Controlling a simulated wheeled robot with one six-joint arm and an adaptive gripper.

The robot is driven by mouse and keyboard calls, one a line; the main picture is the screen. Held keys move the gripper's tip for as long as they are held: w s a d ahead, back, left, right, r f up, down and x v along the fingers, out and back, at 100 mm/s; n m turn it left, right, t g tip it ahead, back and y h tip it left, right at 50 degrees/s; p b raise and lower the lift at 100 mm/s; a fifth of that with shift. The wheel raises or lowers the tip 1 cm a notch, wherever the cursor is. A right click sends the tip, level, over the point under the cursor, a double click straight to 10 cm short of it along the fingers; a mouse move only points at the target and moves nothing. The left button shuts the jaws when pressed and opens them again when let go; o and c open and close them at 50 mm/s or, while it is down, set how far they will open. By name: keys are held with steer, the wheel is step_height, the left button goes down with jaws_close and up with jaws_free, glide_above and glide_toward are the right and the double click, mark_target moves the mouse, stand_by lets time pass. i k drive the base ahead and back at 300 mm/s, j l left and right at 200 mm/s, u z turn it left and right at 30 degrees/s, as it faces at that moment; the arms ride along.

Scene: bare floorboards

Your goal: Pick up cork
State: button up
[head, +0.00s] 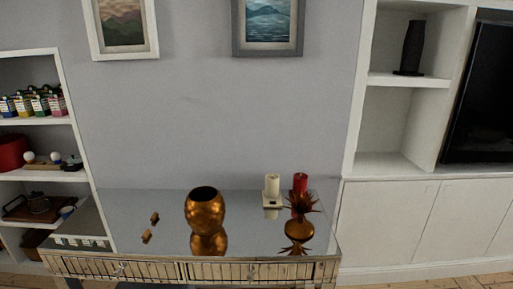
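A small brown piece that looks like the cork (154,217) is on the left part of a mirrored table top (255,258). A similar brown shape just below it looks like its reflection in the glossy surface. Nothing covers the cork. My gripper is not in view.
A gold vase (202,209) stands right of the cork. Shelves (68,120) flank the table's left; a white cabinet (405,220) stands right. The table's front middle is clear.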

mark_target(153, 217)
steer(key=i+j+u, duration=0.1)
steer(key=u, duration=0.3)
steer(key=i+j+u, duration=0.1)
steer(key=u, duration=0.25)
steer(key=i+j+u, duration=0.1)
steer(key=u, duration=0.3)
